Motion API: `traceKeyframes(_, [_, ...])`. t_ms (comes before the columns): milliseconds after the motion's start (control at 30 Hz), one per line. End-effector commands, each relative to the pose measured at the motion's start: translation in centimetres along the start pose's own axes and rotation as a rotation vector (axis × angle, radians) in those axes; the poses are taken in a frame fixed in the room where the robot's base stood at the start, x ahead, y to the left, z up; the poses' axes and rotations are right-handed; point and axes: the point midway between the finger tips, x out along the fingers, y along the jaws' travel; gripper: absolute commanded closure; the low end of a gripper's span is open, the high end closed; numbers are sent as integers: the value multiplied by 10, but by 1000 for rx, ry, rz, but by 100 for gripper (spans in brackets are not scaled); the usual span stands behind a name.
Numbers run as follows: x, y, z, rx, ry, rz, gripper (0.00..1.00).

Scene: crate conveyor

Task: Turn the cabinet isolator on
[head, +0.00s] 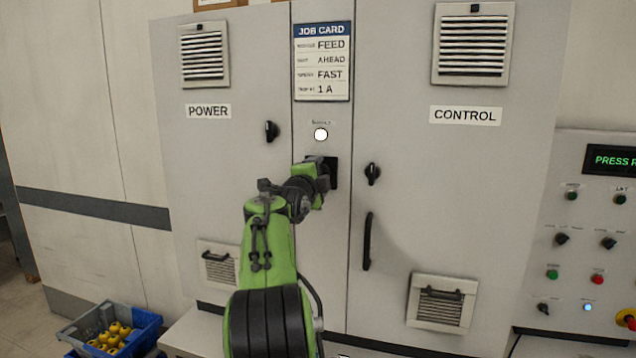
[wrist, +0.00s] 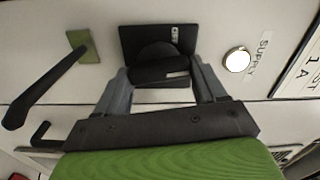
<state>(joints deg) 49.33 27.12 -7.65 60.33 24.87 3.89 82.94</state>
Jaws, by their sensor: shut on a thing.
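The isolator is a black square plate (wrist: 128,42) with a black rotary handle (wrist: 158,72), on the narrow middle panel of the cabinet. In the wrist view a small label that appears to read OFF shows on the plate. My gripper (wrist: 163,84) is shut on the handle, with one grey finger on each side. In the head view my gripper (head: 318,172) is at the isolator plate (head: 333,174) and hides most of it and the handle. The round supply lamp (head: 321,134) above it looks white; it also shows in the wrist view (wrist: 237,60).
A job card (head: 322,62) hangs above the lamp. The POWER door knob (head: 270,131), the CONTROL door knob (head: 373,173) and a long black door handle (head: 367,241) stand out nearby. A control panel (head: 598,235) is at the right.

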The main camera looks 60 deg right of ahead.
Motion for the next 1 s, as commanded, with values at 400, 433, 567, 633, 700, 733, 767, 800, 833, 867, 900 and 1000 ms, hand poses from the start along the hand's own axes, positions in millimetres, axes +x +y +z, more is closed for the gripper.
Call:
traceKeyframes(400, [0,2,0,146,2,4,60])
traceKeyframes(433, [0,2,0,150,2,4,60])
traceKeyframes(567, [0,2,0,158,2,4,60])
traceKeyframes(633, [0,2,0,159,2,5,60])
traceKeyframes(700, [0,2,0,159,2,5,60])
traceKeyframes(733, [0,2,0,159,2,5,60])
traceKeyframes(767, [0,3,0,159,2,5,60])
traceKeyframes(800, [0,3,0,158,2,5,60])
traceKeyframes(833, [0,3,0,158,2,5,60])
traceKeyframes(867, [0,3,0,158,2,5,60])
traceKeyframes(900, [0,3,0,158,2,5,27])
traceKeyframes(1000, [0,2,0,158,2,5,12])
